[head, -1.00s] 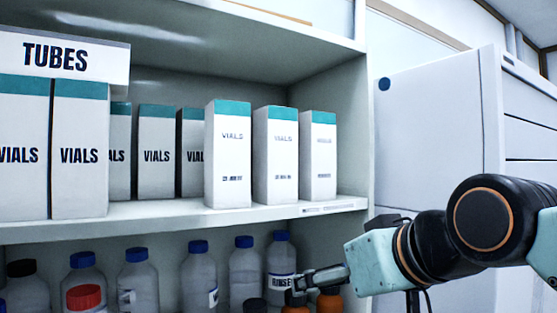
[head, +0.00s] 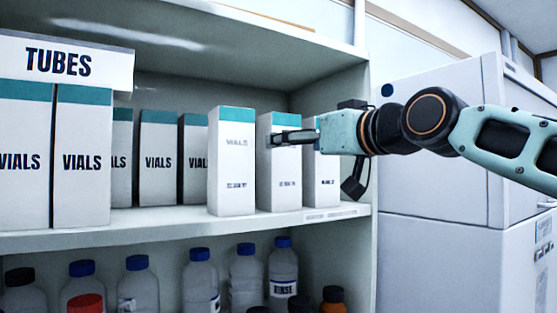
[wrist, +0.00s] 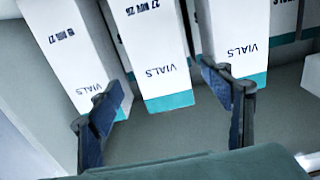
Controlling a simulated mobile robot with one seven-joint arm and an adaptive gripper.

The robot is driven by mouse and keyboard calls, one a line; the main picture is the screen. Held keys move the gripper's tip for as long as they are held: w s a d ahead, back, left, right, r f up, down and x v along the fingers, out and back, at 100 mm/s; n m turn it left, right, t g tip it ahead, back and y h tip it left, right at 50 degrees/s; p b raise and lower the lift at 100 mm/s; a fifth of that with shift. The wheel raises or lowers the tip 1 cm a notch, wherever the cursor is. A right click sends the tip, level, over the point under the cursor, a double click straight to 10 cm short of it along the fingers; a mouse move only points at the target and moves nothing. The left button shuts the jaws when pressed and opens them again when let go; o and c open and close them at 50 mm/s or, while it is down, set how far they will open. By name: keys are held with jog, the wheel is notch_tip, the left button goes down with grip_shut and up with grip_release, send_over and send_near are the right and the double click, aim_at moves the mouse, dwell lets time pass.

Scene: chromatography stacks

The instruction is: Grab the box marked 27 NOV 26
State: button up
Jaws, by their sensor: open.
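The box marked 27 NOV 26 (wrist: 155,60) is white with a teal band and the word VIALS. It appears upside down in the middle of the wrist view. In the head view it seems to be the middle of three front boxes (head: 279,195), partly covered by my gripper (head: 283,137). My gripper (wrist: 162,76) is open and empty in front of that box, near its upper part. In the wrist view its two fingers appear on either side of the box. I cannot tell whether they touch it or reach around it.
Similar boxes stand close on both sides: one dated AUG 27 (wrist: 68,50) and another VIALS box (wrist: 238,40). More boxes stand farther left, under a TUBES carton (head: 60,60). The shelf board (head: 180,226) runs below, with bottles (head: 283,270) underneath. A right side wall bounds the shelf.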

jog(key=p+x, duration=0.2)
jog(key=x, duration=0.5)
jog(key=shift+a+f+p, duration=0.25)
jog(key=shift+f+p, duration=0.05)
jog(key=shift+p, duration=0.1)
jog(key=shift+w, duration=0.15)
jog(key=c, duration=1.4)
jog(key=shift+r, duration=0.1)
